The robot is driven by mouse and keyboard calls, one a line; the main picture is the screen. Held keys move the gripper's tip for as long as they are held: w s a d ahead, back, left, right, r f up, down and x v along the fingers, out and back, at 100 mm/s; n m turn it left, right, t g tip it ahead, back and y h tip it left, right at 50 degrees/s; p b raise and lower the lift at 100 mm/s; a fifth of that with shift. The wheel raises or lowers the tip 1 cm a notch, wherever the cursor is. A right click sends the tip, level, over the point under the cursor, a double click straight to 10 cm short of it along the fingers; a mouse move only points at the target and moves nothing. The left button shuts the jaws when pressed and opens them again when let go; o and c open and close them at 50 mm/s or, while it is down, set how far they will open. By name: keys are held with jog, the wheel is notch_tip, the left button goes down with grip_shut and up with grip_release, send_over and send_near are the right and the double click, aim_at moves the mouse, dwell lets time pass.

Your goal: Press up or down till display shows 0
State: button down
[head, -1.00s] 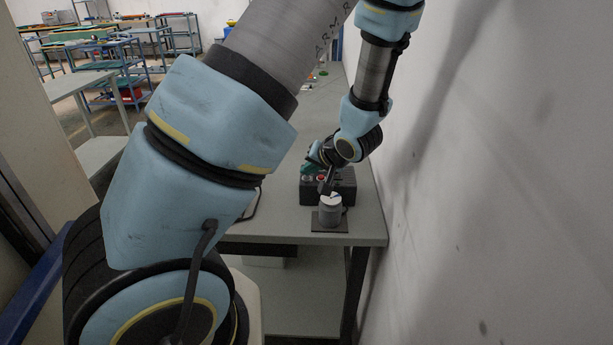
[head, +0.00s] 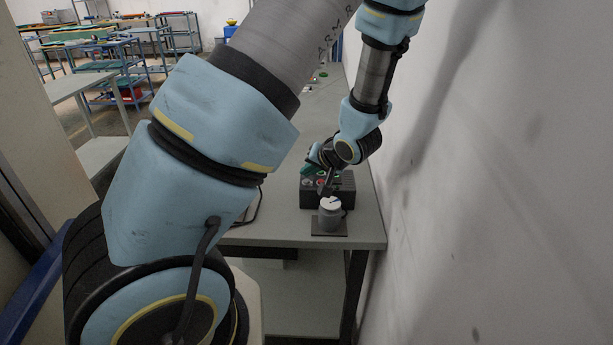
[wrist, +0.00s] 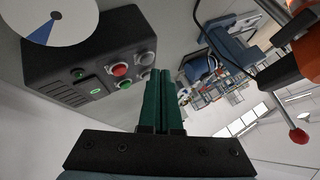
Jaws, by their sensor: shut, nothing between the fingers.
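A dark control box (head: 338,200) stands on the table, behind a grey cylinder (head: 330,218) with a white top. In the wrist view the box (wrist: 60,65) is tilted. It carries a red button (wrist: 120,70), green buttons (wrist: 124,84) and grey round knobs or buttons (wrist: 147,58). A small dark panel on it, the display (wrist: 96,92), shows a green lit oval mark, too small to read surely. My gripper (wrist: 160,72) has its green fingers together and empty. The tips appear beside the box's button face; contact cannot be told. In the head view my gripper (head: 326,187) is near the box.
The white disc with a blue sector (wrist: 62,20) is the cylinder's top in the wrist view. A white wall (head: 480,190) runs close along the right. The grey table (head: 275,228) has free room left of the box.

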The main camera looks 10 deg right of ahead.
jog(key=shift+r, duration=0.2)
notch_tip(320, 180, up, 5)
jog(key=p, duration=0.6)
dwell(0.4)
dwell(0.5)
